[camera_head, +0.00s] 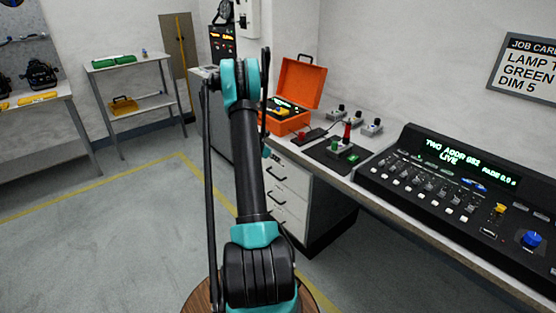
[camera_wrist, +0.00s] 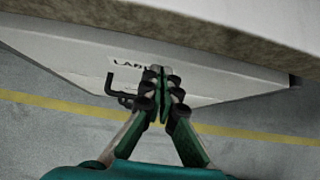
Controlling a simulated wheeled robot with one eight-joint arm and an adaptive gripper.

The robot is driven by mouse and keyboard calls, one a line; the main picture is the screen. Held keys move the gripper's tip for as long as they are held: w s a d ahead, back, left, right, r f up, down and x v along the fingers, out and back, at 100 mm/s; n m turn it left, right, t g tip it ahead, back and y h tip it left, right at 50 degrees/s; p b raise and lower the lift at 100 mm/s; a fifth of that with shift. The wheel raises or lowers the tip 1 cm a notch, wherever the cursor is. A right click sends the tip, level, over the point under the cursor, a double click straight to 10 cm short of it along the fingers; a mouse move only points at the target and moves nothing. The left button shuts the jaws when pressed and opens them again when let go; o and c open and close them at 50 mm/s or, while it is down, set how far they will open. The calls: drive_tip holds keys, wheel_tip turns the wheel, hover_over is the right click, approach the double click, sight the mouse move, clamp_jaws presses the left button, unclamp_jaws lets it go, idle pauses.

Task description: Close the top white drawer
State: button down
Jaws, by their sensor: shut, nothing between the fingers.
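The white drawer unit (camera_head: 292,197) stands under the bench, with several fronts and black bar handles. My arm hides its left part in the head view. In the wrist view a white drawer front (camera_wrist: 220,88) with a partly covered label lies just under the bench edge. Its black handle (camera_wrist: 125,83) is left of my fingers. My gripper (camera_wrist: 162,75) is shut and empty, with its fingertips at the drawer front, right of the handle and over part of the label. I cannot tell whether they touch it, or how far the drawer stands out.
The bench top (camera_wrist: 250,30) overhangs close above the fingers in the wrist view. On the bench are an open orange case (camera_head: 300,90), small switch boxes and a lighting console (camera_head: 460,185). A shelf table (camera_head: 130,80) stands at the back left. The grey floor at left is clear.

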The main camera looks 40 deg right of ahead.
drive_tip(key=a+f+v, duration=0.1)
drive_tip(key=v, duration=1.1)
